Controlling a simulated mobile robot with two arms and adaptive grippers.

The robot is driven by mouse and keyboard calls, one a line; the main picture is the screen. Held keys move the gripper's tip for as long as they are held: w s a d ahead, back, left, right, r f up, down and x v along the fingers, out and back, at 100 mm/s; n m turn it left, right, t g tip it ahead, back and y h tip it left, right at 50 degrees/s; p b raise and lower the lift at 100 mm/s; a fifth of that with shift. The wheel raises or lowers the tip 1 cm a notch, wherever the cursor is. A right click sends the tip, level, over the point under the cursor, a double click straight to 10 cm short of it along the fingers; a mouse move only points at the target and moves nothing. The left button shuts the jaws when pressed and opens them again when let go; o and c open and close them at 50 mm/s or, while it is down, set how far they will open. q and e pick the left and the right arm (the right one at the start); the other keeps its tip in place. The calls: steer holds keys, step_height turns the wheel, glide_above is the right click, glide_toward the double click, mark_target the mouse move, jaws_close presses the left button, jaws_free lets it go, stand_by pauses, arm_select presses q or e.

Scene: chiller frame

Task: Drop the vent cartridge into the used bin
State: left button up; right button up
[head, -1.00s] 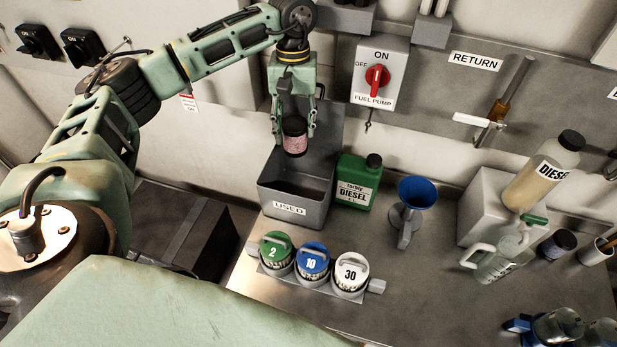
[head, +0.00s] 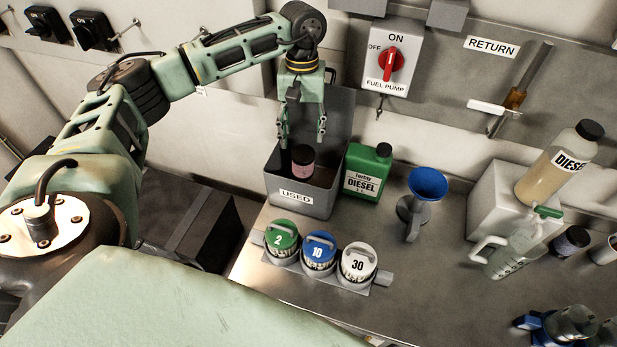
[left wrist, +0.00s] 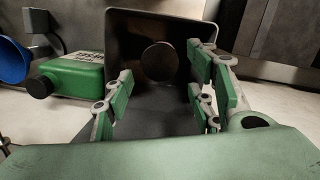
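The vent cartridge (head: 303,162), a dark-capped cylinder with a pinkish body, is inside the grey bin labelled USED (head: 318,203). It is below my left gripper (head: 302,138) and apart from the fingers. The left gripper is open and empty above the bin, its fingers spread wide. In the left wrist view the cartridge's round dark end (left wrist: 160,61) shows between the open fingers (left wrist: 163,100), with the bin (left wrist: 125,25) around it. Whether the cartridge touches the bin floor cannot be told. My right gripper is not in view.
A green diesel can (head: 367,172) stands right beside the bin. A blue funnel (head: 427,183) is farther right. Three numbered canisters (head: 319,250) sit in a rack in front. A fuel pump switch (head: 391,64) is on the wall behind. Bare bench lies right of the rack.

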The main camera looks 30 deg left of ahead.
arm_select(q)
steer(key=shift+o, duration=1.1)
steer(key=shift+r, duration=0.3)
step_height(320, 180, up, 11)
steer(key=w, duration=0.1)
steer(key=shift+a+r, duration=0.2)
steer(key=shift+a, duration=0.15)
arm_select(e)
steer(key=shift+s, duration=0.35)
arm_select(q)
steer(key=shift+w, duration=0.1)
